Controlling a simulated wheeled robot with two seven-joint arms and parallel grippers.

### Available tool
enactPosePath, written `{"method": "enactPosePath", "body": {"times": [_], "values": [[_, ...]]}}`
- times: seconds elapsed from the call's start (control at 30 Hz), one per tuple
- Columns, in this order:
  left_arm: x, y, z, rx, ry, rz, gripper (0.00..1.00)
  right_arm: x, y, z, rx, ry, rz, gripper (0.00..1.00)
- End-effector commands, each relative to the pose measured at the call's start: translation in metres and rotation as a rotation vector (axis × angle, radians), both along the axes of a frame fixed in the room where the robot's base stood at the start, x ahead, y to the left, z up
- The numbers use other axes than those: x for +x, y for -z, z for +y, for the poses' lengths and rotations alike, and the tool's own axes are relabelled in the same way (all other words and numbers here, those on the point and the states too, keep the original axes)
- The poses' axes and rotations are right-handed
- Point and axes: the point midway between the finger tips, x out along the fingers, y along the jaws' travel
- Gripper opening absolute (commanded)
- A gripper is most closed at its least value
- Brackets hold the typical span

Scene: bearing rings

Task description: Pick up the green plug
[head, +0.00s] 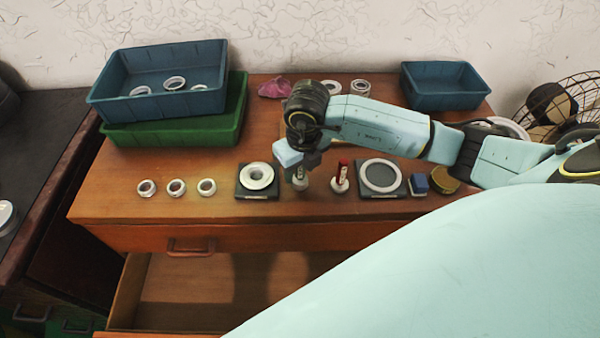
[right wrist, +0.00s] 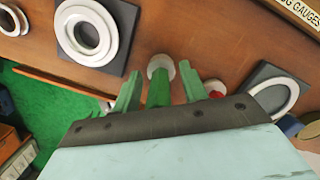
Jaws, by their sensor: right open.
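The green plug (right wrist: 158,92) stands between the two fingers of my right gripper (right wrist: 161,86) in the right wrist view, its pale round part (right wrist: 160,65) beyond the fingertips. The fingers are open, one on each side of the green handle, and I cannot tell if either touches it. In the head view my right gripper (head: 298,170) points down over the plug's pale lower part (head: 300,183) and hides most of its handle. My left gripper is not in view.
A red-handled plug (head: 341,178) stands close to the right. A black plate with a ring (head: 241,192) is on the left, another (head: 402,190) on the right. Several small rings (head: 176,187) lie further left. Blue and green bins stand behind. An open drawer (head: 125,310) is below the front edge.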

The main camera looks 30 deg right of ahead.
Motion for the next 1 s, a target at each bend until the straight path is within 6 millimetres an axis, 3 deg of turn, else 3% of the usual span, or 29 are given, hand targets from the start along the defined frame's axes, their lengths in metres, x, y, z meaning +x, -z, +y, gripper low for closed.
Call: {"method": "enactPosePath", "body": {"times": [0.2,0.5,0.87,1.0], "values": [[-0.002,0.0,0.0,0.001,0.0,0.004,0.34,0.0,0.0,0.0,0.0,-0.001,0.0,0.41],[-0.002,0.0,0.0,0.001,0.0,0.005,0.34,0.0,0.0,0.0,0.0,-0.001,0.0,0.01],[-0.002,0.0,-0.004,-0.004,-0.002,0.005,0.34,0.001,-0.002,0.0,0.001,0.0,-0.004,0.0],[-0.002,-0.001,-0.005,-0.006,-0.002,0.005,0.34,0.002,-0.011,0.0,0.001,0.0,-0.007,0.0]]}}
